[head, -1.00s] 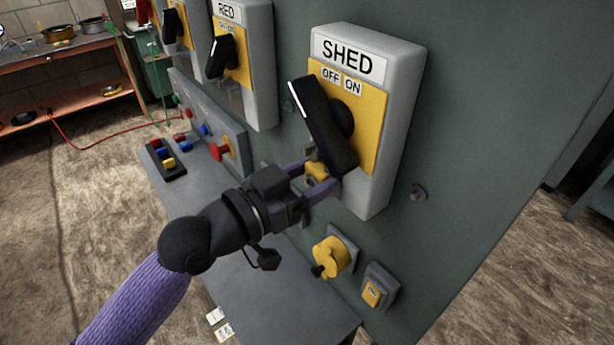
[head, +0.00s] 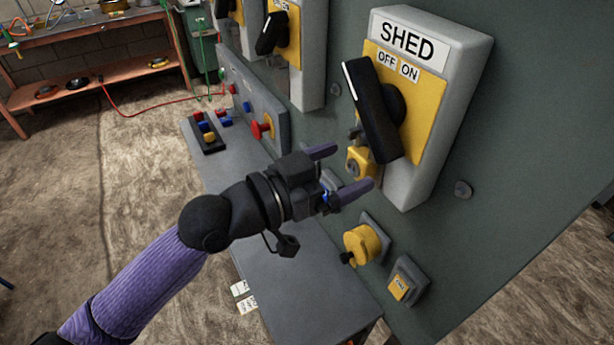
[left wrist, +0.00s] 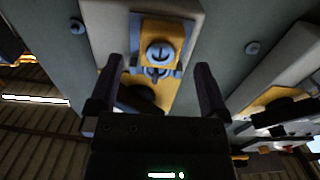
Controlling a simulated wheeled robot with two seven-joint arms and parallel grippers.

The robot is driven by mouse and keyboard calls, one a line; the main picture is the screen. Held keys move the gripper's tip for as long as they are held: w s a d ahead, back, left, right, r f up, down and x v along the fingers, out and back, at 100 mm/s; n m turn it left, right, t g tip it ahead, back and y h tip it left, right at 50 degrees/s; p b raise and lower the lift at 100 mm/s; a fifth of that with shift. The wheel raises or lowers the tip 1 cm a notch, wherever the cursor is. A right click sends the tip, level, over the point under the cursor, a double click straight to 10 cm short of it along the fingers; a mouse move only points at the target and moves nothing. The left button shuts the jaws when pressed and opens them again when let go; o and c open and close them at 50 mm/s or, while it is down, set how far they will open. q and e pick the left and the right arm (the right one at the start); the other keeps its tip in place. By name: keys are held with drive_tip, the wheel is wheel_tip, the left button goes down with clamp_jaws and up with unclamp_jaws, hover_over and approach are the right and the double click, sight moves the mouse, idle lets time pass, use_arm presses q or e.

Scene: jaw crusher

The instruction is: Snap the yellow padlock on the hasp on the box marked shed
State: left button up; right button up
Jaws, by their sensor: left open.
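The box marked SHED (head: 455,110) is a grey box with a yellow plate on the green panel. Its black handle (head: 372,112) slants across the plate, its upper end by OFF. The yellow padlock (head: 359,163) sits at the hasp beside the handle's lower end, its grey shackle upward; whether the shackle is fully closed I cannot tell. My left gripper (head: 342,172) is open and empty, its fingers apart from the padlock and pointing at it. In the left wrist view the padlock (left wrist: 160,52) shows its round keyhole face between the open fingers. The hasp is mostly hidden.
Below the box are a yellow round knob (head: 362,244) and a yellow button (head: 399,287). A grey shelf (head: 300,275) lies under my left arm. Another switch box (head: 312,60) and a red button (head: 262,127) are to the left.

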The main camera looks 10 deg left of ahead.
use_arm(q)
drive_tip(key=b+v, duration=0.1)
drive_tip(key=v, duration=0.6)
drive_tip(key=shift+b, duration=0.4)
drive_tip(key=shift+d, duration=0.1)
